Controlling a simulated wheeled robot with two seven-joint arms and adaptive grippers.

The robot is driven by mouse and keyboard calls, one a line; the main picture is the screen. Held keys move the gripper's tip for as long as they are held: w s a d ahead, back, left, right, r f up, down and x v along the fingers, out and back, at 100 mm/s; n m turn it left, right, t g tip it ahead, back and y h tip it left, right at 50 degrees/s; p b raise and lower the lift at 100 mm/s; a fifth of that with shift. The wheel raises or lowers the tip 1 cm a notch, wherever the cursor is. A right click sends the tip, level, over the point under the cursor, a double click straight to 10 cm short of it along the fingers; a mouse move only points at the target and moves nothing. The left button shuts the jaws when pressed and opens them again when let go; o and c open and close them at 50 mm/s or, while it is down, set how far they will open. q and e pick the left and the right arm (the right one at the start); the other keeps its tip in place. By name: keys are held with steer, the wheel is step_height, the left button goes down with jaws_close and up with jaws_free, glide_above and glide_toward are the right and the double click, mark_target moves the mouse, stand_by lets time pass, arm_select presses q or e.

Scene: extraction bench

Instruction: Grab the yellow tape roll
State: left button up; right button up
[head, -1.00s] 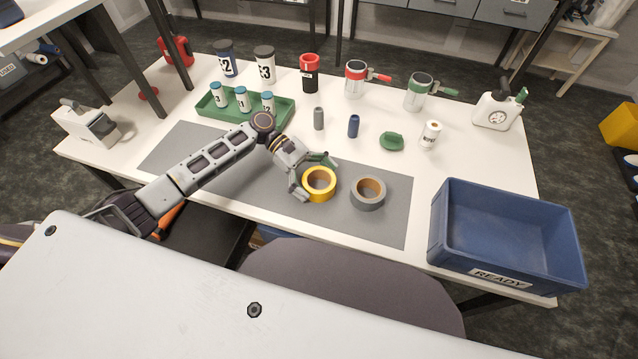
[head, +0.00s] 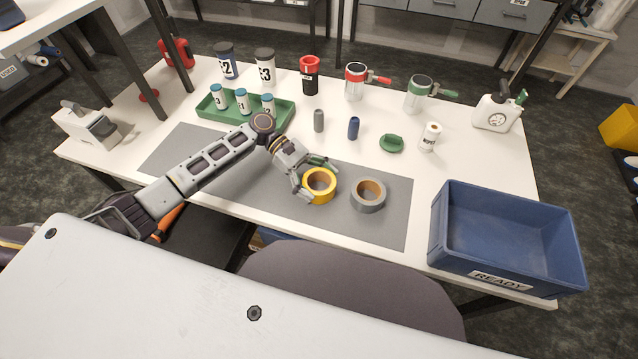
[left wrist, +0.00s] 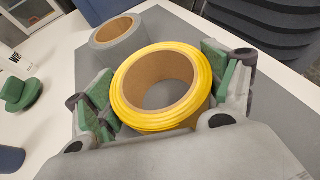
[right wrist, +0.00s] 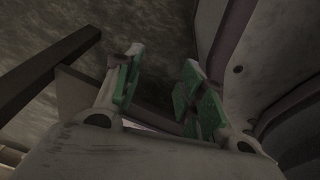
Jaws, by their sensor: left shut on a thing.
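The yellow tape roll (head: 319,197) lies flat on the grey mat, its brown core facing up. My left gripper (head: 312,180) is around its outer sides. In the left wrist view the yellow tape roll (left wrist: 145,117) sits between the two green-padded fingers of my left gripper (left wrist: 160,90), which press on it from both sides. I cannot tell any gap between the roll and the mat. My right gripper (right wrist: 155,90) shows only in its own wrist view, with its green-padded fingers apart and nothing between them.
A grey tape roll (head: 368,196) lies on the mat (head: 385,228) just right of the yellow one. A blue crate (head: 505,262) labelled READY stands at the right. A green tray (head: 285,120) with several small bottles stands behind my left arm.

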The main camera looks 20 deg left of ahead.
mark_target(319, 176)
arm_select(q)
steer(key=shift+r, duration=0.65)
step_height(319, 176, up, 2)
steer(key=shift+r+p, duration=0.1)
steer(key=shift+p, duration=0.25)
steer(key=w+a, duration=0.2)
steer(key=a, duration=0.3)
steer(key=w+a, duration=0.2)
steer(key=a, duration=0.3)
steer(key=w+a, duration=0.2)
steer(key=a, duration=0.3)
steer(key=shift+w+b, duration=0.15)
steer(key=shift+b, duration=0.25)
steer(key=shift+w+a, duration=0.2)
steer(key=shift+a, duration=0.65)
arm_select(e)
steer(key=shift+w+a, duration=0.15)
steer(key=shift+w, duration=0.05)
steer(key=shift+w, duration=0.15)
steer(key=shift+s+f, duration=0.1)
steer(key=shift+s, duration=0.2)
